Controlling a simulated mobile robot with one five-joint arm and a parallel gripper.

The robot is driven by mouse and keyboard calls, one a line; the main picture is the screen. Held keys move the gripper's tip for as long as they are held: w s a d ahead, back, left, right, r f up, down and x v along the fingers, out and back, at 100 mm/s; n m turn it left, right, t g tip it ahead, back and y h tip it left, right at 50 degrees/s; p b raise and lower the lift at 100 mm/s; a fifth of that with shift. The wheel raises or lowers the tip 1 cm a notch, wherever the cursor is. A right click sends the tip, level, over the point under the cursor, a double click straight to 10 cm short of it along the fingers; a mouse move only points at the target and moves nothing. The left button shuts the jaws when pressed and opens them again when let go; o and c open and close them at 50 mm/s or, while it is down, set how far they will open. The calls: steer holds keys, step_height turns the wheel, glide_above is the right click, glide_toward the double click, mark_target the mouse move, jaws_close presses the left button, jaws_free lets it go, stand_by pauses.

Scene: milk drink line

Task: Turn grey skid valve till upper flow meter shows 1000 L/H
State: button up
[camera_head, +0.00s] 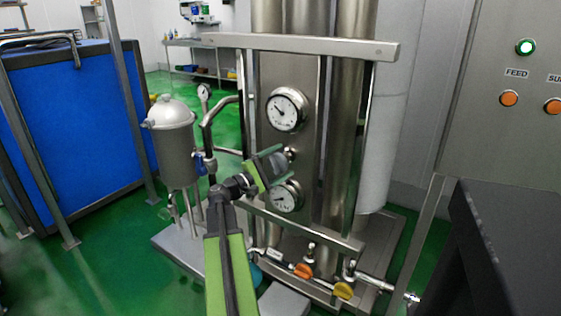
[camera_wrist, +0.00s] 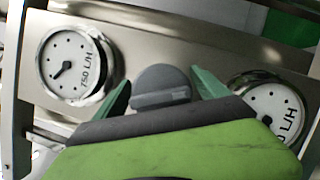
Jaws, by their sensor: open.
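The grey skid valve (camera_wrist: 160,80) is a round knob with a raised bar, seen in the wrist view between my two green fingertips. My gripper (camera_wrist: 162,91) is open, with a finger on each side of the knob and gaps beside it. In the head view my gripper (camera_head: 272,163) is at the column's front, between the two dials. The upper flow meter (camera_head: 286,109) is a white round dial; in the wrist view it is on the left (camera_wrist: 76,64), turned sideways, reading 750 L/H. The lower flow meter (camera_head: 286,196) is partly hidden by my gripper in the wrist view.
A steel frame bar (camera_head: 310,47) crosses above the dials. A steel filter vessel (camera_head: 172,140) stands left of the column. Orange (camera_head: 303,271) and yellow (camera_head: 344,290) valve handles are below. A control panel (camera_head: 520,110) stands at right.

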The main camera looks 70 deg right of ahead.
steer(key=c, duration=1.1)
steer(key=shift+f+n+h+b, duration=0.2)
steer(key=shift+n+h+b, duration=0.1)
steer(key=shift+n+b, duration=0.45)
steer(key=shift+c, duration=0.2)
steer(key=shift+r+n+h, duration=0.3)
steer(key=shift+n+h, duration=0.1)
steer(key=shift+n, duration=0.75)
steer(key=o, duration=1.1)
steer(key=shift+d, duration=0.1)
steer(key=shift+o, duration=0.2)
